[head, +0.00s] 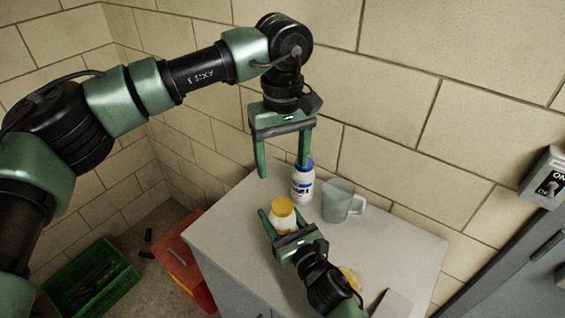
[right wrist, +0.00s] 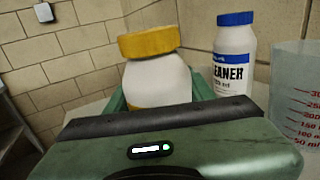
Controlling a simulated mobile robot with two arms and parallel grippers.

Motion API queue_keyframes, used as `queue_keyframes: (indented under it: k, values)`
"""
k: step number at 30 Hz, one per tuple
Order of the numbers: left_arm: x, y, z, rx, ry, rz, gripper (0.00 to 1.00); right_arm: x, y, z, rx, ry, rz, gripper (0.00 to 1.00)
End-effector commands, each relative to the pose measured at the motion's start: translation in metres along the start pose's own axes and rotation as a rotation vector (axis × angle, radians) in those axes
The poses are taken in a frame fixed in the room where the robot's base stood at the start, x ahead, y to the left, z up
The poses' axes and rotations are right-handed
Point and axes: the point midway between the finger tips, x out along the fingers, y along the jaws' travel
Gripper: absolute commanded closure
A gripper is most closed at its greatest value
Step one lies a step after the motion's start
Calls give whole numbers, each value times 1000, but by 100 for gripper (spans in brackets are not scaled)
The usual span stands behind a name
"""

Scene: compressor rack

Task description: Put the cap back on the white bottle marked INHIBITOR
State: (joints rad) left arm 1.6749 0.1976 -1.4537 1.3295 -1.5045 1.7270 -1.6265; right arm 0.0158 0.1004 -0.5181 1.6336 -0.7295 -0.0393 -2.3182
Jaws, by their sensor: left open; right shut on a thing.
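A white bottle (head: 281,217) with a yellow cap (head: 284,204) stands on the cabinet top. In the right wrist view the bottle (right wrist: 158,82) is close, with the wide yellow cap (right wrist: 149,42) on its top; no name is readable on it. My right gripper (head: 285,226) is shut on this bottle, low on its body. My left gripper (head: 284,168) is open and empty, pointing down above and behind the bottle. Its right finger overlaps the blue cap of another white bottle (head: 302,186) in the head view. That bottle (right wrist: 234,55) reads "...EANER".
A clear measuring jug (head: 338,203) stands right of the blue-capped bottle. A yellow thing (head: 350,278) is partly hidden behind my right arm. The grey cabinet top (head: 400,240) is bare at right. A green crate (head: 93,284) and a red box (head: 180,262) are at lower left.

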Motion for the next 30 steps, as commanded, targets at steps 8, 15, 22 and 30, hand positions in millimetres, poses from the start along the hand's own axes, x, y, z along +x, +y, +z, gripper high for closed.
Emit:
queue_keyframes:
  k: [8, 15, 22, 30]
  values:
    - [0, 0, 0, 0, 0, 0, 32, 0, 0, 0, 0, 1, 0, 21]
    - [2, 0, 0, 0, 0, 0, 32, -2, 0, -1, 0, 1, 0, 21]
    - [10, 0, 0, 0, 0, 0, 32, -35, 0, -4, -3, 2, 0, 21]
    - [19, 0, 0, 0, 0, 0, 32, -72, 0, -2, 0, 1, 0, 21]
